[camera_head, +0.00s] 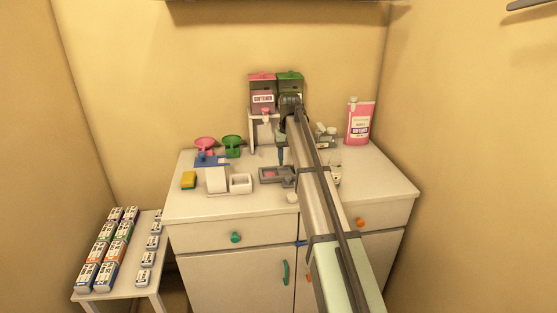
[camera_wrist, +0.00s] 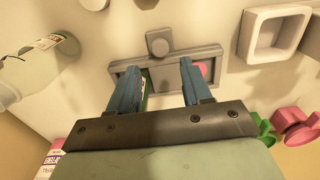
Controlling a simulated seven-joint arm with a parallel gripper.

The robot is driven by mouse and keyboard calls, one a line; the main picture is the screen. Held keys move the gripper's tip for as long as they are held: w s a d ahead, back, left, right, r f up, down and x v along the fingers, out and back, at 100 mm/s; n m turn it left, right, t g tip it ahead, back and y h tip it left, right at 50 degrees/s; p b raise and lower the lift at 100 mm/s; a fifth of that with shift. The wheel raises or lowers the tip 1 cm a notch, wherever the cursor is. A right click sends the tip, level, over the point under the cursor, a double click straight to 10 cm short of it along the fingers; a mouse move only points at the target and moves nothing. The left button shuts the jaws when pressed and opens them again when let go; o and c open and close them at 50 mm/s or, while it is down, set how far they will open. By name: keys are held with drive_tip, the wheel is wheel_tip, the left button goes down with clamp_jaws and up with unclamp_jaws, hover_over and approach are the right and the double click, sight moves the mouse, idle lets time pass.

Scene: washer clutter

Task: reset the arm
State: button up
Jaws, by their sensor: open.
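My gripper (camera_wrist: 157,74) shows its two blue fingers spread apart in the wrist view, with no object clearly held between them. The fingers overlap a grey tray (camera_wrist: 180,54) with a pink patch (camera_wrist: 202,70) at its right part. A thin green and white thing shows beside the left finger, partly hidden. In the head view my arm reaches over the counter from the front, and a blue finger (camera_head: 281,156) points down above the grey tray (camera_head: 268,179). The gap between finger and tray is hard to judge.
A pink and green dispenser (camera_head: 263,98) stands behind my arm, and a pink softener bottle (camera_head: 360,125) at the back right. Labelled boxes fill a side table. The front-left counter is clear.

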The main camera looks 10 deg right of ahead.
drive_tip(key=shift+r, duration=0.25)
